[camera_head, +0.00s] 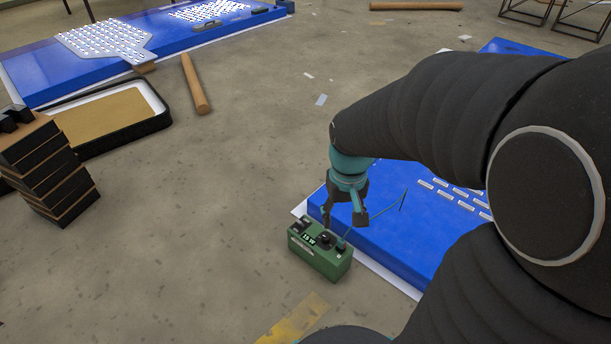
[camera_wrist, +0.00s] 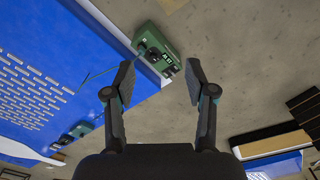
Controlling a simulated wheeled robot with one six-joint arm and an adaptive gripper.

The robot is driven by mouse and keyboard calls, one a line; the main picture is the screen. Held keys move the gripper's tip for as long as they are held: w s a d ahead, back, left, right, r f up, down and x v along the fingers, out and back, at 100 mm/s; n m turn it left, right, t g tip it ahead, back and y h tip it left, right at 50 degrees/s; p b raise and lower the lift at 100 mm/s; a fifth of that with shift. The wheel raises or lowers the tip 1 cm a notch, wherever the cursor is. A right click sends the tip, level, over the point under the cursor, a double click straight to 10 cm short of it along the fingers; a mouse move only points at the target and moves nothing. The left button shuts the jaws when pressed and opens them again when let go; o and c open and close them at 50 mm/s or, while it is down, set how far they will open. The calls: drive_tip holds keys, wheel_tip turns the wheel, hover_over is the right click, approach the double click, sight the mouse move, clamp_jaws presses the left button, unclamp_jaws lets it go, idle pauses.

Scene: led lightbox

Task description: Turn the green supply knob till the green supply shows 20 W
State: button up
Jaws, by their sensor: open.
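The green supply (camera_head: 318,262) is a small green box on the floor at the left edge of a blue panel. Its lit display (camera_head: 309,238) seems to read 15 W, though the digits are small. A dark knob (camera_head: 325,238) sits on its top beside the display. The supply (camera_wrist: 168,38) also shows upright in the wrist view, beyond the fingertips. My gripper (camera_head: 343,221) is open and empty, just above and behind the supply, apart from the knob.
A thin cable (camera_head: 378,213) runs from the supply over the blue panel (camera_head: 390,240). Another box (camera_wrist: 76,132) stands at the panel in the wrist view. A black-rimmed tray (camera_head: 158,116), dark stacked blocks (camera_head: 50,170) and a wooden roller (camera_head: 195,84) lie left. Floor in front is mostly clear.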

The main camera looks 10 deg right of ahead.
drive_tip(key=w+d+f+n+g, duration=0.1)
drive_tip(key=w+f, duration=0.4)
drive_tip(key=f, duration=0.3)
drive_tip(key=w+d+f+n+g, duration=0.1)
drive_tip(key=w+f+n, duration=0.1)
drive_tip(key=w+f, duration=0.45)
drive_tip(key=w+d+f+n, duration=0.1)
drive_tip(key=w+f, duration=0.2)
drive_tip(key=f, duration=0.7)
drive_tip(key=n+t, duration=0.2)
drive_tip(key=n, duration=0.1)
hover_over(326, 237)
drive_tip(key=shift+n, duration=0.3)
wheel_tip(326, 237, down, 14)
drive_tip(key=shift+w+f+b, duration=0.1)
drive_tip(key=shift+f+b, duration=0.15)
drive_tip(key=shift+b, duration=0.45)
clamp_jaws()
